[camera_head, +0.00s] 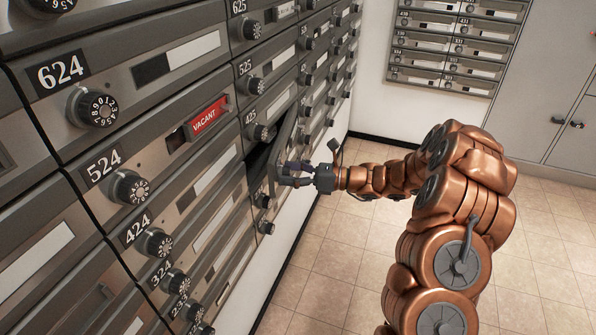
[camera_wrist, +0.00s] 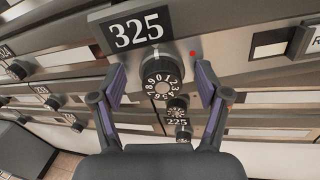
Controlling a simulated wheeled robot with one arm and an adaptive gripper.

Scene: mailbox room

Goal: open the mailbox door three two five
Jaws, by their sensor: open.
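The door of mailbox 325 (camera_wrist: 215,62) fills the upper middle of the wrist view, with its black 325 label (camera_wrist: 136,33). Its round numbered dial (camera_wrist: 161,78) is below the label. My gripper (camera_wrist: 162,84) is open, one finger on each side of the dial; I cannot tell whether they touch it. In the head view my gripper (camera_head: 284,173) is at the mailbox wall, below the 425 dial. A panel (camera_head: 286,137) there stands out from the wall with a dark gap (camera_head: 259,157) beside it, so the door looks partly open. My gripper hides its dial there.
Box 225 (camera_wrist: 177,122) is just below. Dials of other boxes, such as 425 (camera_head: 261,132) and 424 (camera_head: 156,243), stick out nearby. The tiled floor (camera_head: 335,262) right of the wall is clear. More mailboxes (camera_head: 455,45) and grey cabinets (camera_head: 560,95) stand at the back.

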